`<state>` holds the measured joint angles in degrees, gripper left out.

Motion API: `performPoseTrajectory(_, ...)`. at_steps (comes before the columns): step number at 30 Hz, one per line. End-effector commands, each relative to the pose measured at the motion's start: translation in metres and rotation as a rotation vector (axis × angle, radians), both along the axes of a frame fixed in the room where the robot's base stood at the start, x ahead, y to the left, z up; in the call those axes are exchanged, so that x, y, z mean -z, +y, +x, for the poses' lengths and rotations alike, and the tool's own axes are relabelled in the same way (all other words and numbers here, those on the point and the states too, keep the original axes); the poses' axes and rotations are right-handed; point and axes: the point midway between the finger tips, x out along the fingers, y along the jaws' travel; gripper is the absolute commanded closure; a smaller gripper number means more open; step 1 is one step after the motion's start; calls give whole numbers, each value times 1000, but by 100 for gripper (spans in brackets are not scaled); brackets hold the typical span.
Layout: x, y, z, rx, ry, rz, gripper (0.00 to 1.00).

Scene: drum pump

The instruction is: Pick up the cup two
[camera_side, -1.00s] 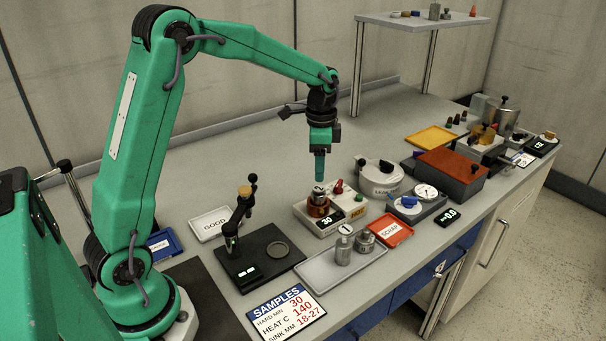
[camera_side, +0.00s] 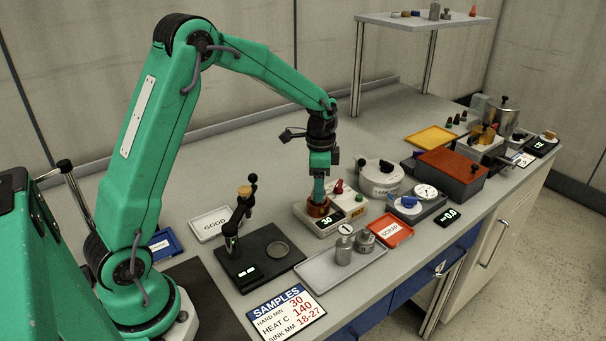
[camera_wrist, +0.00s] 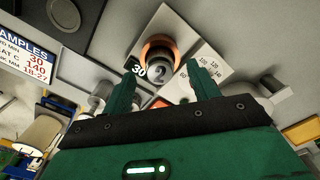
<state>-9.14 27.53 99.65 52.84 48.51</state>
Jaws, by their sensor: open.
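Cup two (camera_wrist: 161,74) is a grey metal cup with a 2 on its top. It sits in the copper-coloured ring (camera_side: 317,208) of a pale heater box (camera_side: 343,222) whose display reads 30. In the wrist view the ring (camera_wrist: 158,48) shows beyond the cup. My gripper (camera_side: 319,197) points straight down over the ring, its fingers low at the cup. In the wrist view my gripper (camera_wrist: 162,66) is open, with one finger on each side of the cup. I cannot tell whether the fingers touch it. In the side view the fingers hide the cup.
A red knob (camera_side: 338,187) stands on the heater close to my gripper. A grey tray (camera_side: 318,272) with metal cups (camera_side: 344,252) is in front. A black stand (camera_side: 259,257) is left.

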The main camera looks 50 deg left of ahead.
Motion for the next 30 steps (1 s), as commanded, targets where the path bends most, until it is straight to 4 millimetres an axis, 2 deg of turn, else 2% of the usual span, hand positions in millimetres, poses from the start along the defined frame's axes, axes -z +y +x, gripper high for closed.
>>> performPoseTrajectory(6, 16, 0, -1, 0, 1, 0, 40)
performPoseTrajectory(21, 16, 0, 0, 0, 0, 0, 40)
performPoseTrajectory(27, 16, 0, 0, 0, -1, 1, 80)
performPoseTrajectory(29, 16, 0, 0, 0, 0, 0, 91)
performPoseTrajectory(30, 16, 0, 0, 0, -1, 0, 94)
